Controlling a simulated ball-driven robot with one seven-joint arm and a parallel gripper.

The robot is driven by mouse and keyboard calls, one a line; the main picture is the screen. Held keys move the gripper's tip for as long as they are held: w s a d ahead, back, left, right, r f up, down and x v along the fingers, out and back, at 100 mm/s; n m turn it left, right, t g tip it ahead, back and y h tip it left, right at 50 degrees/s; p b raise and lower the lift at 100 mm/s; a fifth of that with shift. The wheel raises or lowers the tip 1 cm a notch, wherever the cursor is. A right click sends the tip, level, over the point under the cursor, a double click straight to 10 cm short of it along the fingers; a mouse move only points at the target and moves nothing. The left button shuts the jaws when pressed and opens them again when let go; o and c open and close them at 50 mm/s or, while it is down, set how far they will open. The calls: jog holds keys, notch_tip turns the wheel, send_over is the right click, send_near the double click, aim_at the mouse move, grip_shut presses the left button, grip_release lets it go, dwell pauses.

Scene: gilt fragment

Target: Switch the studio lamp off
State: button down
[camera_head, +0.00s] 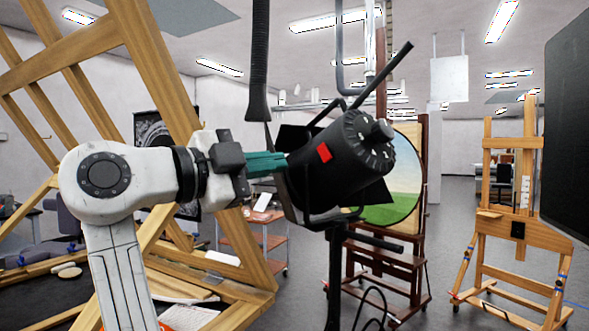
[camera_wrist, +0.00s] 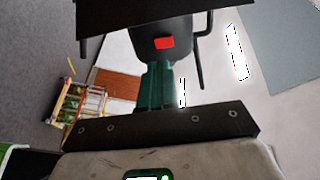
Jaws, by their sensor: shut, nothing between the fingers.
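The studio lamp (camera_head: 358,148) is a black cylinder with barn doors, held in a yoke on a dark stand. A red rocker switch (camera_head: 323,152) is on its side facing my arm. My gripper (camera_head: 284,160), with teal fingers, is shut and empty just left of the lamp body, pointing at it a little below and left of the switch. In the wrist view, the red switch (camera_wrist: 165,42) shows just beyond the shut fingertips (camera_wrist: 158,64), on the lamp's dark housing (camera_wrist: 160,24). Whether the fingertips touch the lamp cannot be told. No glow from the lamp is visible.
A large wooden easel frame (camera_head: 165,75) leans behind my arm at left. A dark hanging tube (camera_head: 259,60) comes down near the gripper. An easel with a round landscape painting (camera_head: 405,185) stands behind the lamp. Another wooden easel (camera_head: 515,200) is at right, with open floor between.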

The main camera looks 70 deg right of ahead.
jog(key=shift+v, duration=1.05)
